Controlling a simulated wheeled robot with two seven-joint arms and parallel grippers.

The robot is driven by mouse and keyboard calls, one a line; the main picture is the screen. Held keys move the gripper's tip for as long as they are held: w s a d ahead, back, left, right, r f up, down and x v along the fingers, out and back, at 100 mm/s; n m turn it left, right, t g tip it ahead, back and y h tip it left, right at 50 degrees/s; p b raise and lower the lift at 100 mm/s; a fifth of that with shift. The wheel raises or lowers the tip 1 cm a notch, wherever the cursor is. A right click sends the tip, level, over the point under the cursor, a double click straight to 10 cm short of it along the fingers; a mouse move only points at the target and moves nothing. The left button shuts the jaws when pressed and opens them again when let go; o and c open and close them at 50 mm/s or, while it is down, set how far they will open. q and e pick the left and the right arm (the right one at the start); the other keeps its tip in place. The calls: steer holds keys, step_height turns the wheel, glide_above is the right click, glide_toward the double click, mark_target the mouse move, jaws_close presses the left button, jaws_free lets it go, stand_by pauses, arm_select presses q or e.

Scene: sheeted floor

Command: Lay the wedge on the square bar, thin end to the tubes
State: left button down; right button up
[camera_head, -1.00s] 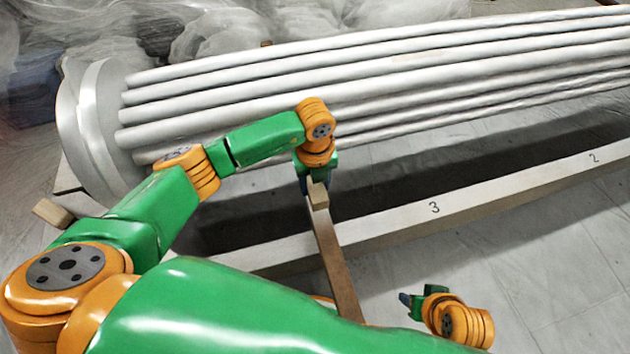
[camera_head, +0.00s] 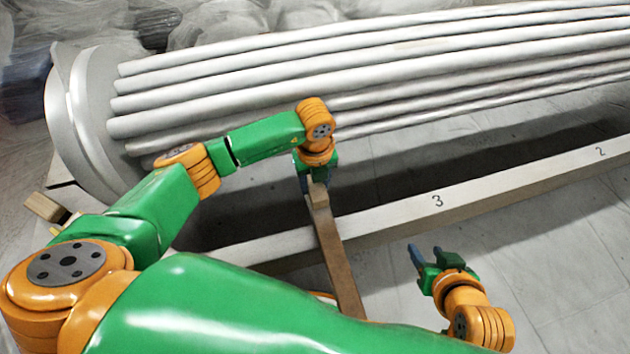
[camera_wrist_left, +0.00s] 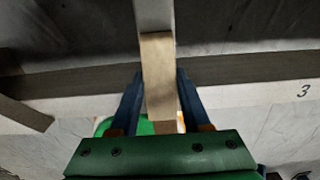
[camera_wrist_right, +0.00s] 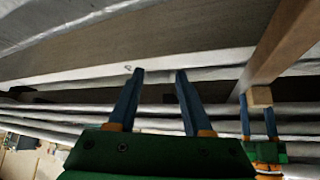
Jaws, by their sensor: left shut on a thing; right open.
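The wedge (camera_head: 338,265) is a long brown wooden piece with a light tan end. My left gripper (camera_head: 316,182) is shut on it near that end, at the tube side. The wedge slants across in front of the square bar (camera_head: 480,190), a pale beam marked 3 and 2; I cannot tell if they touch. The left wrist view shows the wedge (camera_wrist_left: 158,65) between the fingers. Which end is thinner is unclear. The white tubes (camera_head: 400,75) lie behind the bar. My right gripper (camera_head: 426,254) is open and empty on the near side of the bar, right of the wedge.
A round pale collar (camera_head: 70,125) stands at the left end of the tubes. A wooden piece (camera_head: 45,207) sticks out below it. Wrinkled plastic sheeting (camera_head: 215,25) lies behind. The sheeted floor (camera_head: 560,270) is clear at the right front.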

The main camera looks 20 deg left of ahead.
arm_select(q)
steer(key=shift+c, duration=1.4)
jaws_free()
step_height(320, 180, up, 3)
steer(key=shift+f+p, duration=0.2)
steer(key=shift+p, duration=0.45)
step_height(320, 180, up, 4)
steer(key=shift+f+p, duration=0.1)
steer(key=shift+p, duration=0.8)
steer(key=shift+r, duration=0.4)
steer(key=shift+s, duration=0.1)
arm_select(e)
steer(key=s+d+f+g+h, duration=0.1)
steer(key=s+f+g, duration=0.3)
steer(key=s+f, duration=0.2)
steer(key=shift+s+d+f+g, duration=0.3)
steer(key=shift+s+d+f, duration=0.1)
steer(key=shift+f, duration=0.5)
